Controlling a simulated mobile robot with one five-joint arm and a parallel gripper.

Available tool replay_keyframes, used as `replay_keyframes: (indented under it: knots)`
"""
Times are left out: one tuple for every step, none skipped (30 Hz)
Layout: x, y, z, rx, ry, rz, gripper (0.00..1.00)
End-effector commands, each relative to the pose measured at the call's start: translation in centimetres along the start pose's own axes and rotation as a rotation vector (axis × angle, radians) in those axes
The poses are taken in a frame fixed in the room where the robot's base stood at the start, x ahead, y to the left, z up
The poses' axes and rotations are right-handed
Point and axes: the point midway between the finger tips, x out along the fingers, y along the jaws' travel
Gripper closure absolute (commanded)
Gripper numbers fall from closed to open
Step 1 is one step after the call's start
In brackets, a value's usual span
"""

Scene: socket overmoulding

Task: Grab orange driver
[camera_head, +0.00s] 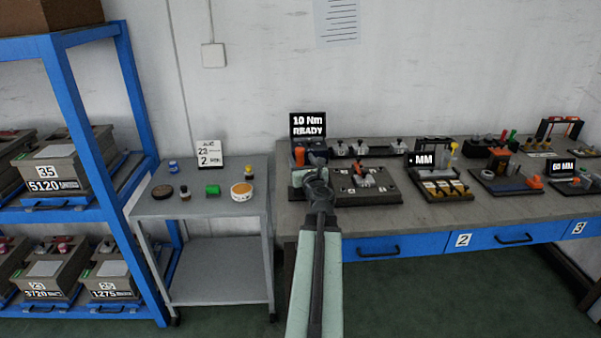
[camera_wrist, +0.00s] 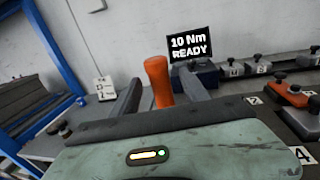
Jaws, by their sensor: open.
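The orange driver (camera_wrist: 157,78) stands upright, with its orange handle showing between the two fingers of my gripper (camera_wrist: 160,88) in the wrist view. My gripper is open, with a finger on each side of the handle; I see a gap at the left finger, and cannot tell whether the right one touches. The driver's lower part is hidden behind my wrist. In the head view, the orange handle (camera_head: 299,156) shows just behind and left of my gripper (camera_head: 317,176), at the left end of the workbench, below the display reading "10 Nm READY" (camera_head: 308,125).
The workbench (camera_head: 410,222) carries a dark fixture plate (camera_head: 385,190) right of my gripper and several more fixtures along it. A grey cart (camera_head: 215,207) with small jars stands to the left. A blue rack (camera_head: 75,95) with labelled bins is further left.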

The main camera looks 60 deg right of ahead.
Motion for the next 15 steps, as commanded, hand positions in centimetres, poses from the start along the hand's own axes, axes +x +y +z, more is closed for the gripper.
replay_keyframes:
  knots:
    - [0.5,-0.1,0.0,-0.001,0.000,-0.001,0.47]
    - [0.4,-0.2,0.0,-0.001,0.000,-0.001,0.47]
    - [0.5,-0.2,0.0,-0.001,0.000,-0.002,0.47]
    - [0.6,-0.2,0.0,-0.001,0.000,-0.002,0.47]
    - [0.8,-0.2,0.0,-0.001,0.000,-0.002,0.47]
    - [1.4,-0.2,0.0,-0.002,0.000,-0.002,0.47]
    - [1.8,-0.2,0.0,-0.002,0.000,-0.002,0.47]
    - [2.4,-0.2,0.0,-0.002,0.000,-0.002,0.47]
    - [3.1,-0.2,-0.1,-0.002,0.000,-0.003,0.47]
    - [3.7,-0.2,-0.1,-0.002,0.000,-0.003,0.47]
    - [4.3,-0.2,-0.1,-0.002,0.000,-0.003,0.47]
    - [5.0,-0.2,-0.1,-0.002,0.000,-0.003,0.47]
    - [5.3,-0.2,-0.1,-0.002,0.000,-0.003,0.47]
    - [5.5,-0.2,-0.1,-0.002,0.000,-0.003,0.47]
    - [5.7,-0.2,-0.1,-0.002,0.000,-0.003,0.47]
